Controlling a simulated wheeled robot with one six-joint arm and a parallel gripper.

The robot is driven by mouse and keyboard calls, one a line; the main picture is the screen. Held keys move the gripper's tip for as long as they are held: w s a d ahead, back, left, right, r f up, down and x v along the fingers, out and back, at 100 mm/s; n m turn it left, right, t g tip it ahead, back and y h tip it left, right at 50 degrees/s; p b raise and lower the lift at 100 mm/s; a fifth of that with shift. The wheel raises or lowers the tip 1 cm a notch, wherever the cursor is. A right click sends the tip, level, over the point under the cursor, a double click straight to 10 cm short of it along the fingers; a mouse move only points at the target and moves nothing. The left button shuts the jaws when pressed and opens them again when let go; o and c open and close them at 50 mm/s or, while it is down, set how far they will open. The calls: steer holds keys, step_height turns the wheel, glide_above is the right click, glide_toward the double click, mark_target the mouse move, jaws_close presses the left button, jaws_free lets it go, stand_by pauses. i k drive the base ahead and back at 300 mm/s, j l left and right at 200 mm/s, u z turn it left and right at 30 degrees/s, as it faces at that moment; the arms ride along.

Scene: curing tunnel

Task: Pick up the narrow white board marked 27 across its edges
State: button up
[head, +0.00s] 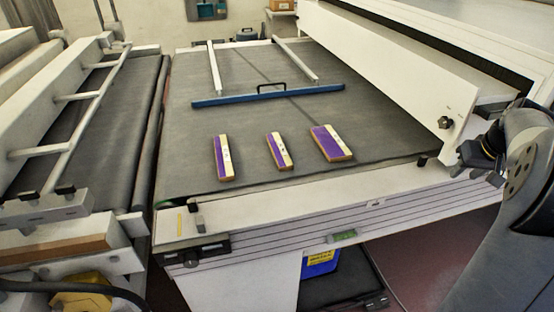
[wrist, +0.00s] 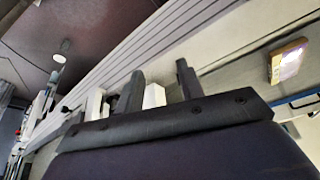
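Three small boards with purple and white faces and tan edges lie apart on the dark belt in the head view: a left board (head: 223,157), a shorter middle board (head: 279,151) and a wider right board (head: 330,143). Their marks are too small to read, so I cannot tell which is 27. No wholly white board shows. My gripper (head: 478,158) is off to the right of the boards, beyond the belt's corner. In the wrist view my gripper (wrist: 160,70) has its two fingers apart with nothing held. One board (wrist: 289,62) shows there at the right, partly washed out by glare.
The belt (head: 200,110) is bare around the boards. A blue bar (head: 268,96) with a black handle crosses behind them. A long white housing (head: 410,60) borders the right side. A white front rail (head: 300,195) and a left conveyor (head: 100,125) border the rest.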

mark_target(225, 171)
steer(key=k+j+u, duration=0.15)
steer(key=j, duration=0.2)
steer(key=k+j+u, duration=0.1)
steer(key=j, duration=0.3)
steer(key=k+j+u, duration=0.15)
steer(key=j, duration=0.25)
steer(key=i+j+u, duration=0.2)
steer(key=i+j, duration=0.15)
steer(key=i+j+u, duration=0.15)
steer(key=i+j, duration=0.15)
steer(key=i, duration=0.2)
